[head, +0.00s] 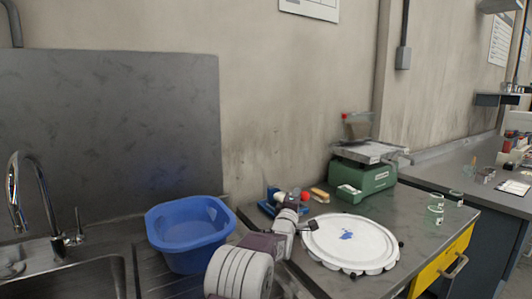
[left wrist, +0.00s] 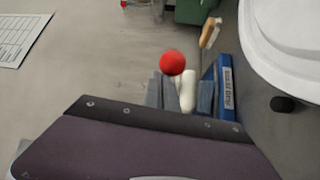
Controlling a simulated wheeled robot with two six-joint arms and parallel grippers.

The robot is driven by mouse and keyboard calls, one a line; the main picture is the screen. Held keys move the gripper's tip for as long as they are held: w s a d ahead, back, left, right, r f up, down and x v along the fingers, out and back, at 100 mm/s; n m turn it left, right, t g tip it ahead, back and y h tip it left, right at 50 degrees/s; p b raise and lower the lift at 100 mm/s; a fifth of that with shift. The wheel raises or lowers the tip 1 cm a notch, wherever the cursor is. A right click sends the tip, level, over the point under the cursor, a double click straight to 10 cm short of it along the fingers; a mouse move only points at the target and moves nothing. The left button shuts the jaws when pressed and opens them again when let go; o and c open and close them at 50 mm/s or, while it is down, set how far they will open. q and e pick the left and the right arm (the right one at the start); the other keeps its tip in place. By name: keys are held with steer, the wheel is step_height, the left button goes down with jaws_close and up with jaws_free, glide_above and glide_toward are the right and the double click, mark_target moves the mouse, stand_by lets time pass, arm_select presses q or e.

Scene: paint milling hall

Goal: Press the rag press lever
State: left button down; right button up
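The rag press appears to be the blue device (head: 267,208) on the grey bench behind my left gripper, partly hidden by it. Its blue side with a white label shows in the left wrist view (left wrist: 226,88). A red ball knob (left wrist: 172,63), likely the lever's end, shows just beyond the fingertips; a small red knob also shows in the head view (head: 305,196). A white rounded piece (left wrist: 188,90) shows between the fingers. My left gripper (head: 291,199) has its fingers apart, with no clear grip on anything; contact cannot be told. My right gripper is not in view.
A large white round lid (head: 350,240) with a blue smear lies close right of my left arm. A blue basin (head: 188,230) stands left by the sink. A green scale (head: 362,177) and a wooden-handled brush (head: 320,195) are behind. Small glasses (head: 437,207) stand at right.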

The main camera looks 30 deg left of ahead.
arm_select(q)
steer(key=shift+d+f+b, duration=0.15)
steer(key=shift+f+b, duration=0.2)
steer(key=shift+m, duration=0.3)
steer(key=v, duration=0.9)
steer(key=shift+f+b, duration=0.15)
steer(key=shift+b, duration=0.15)
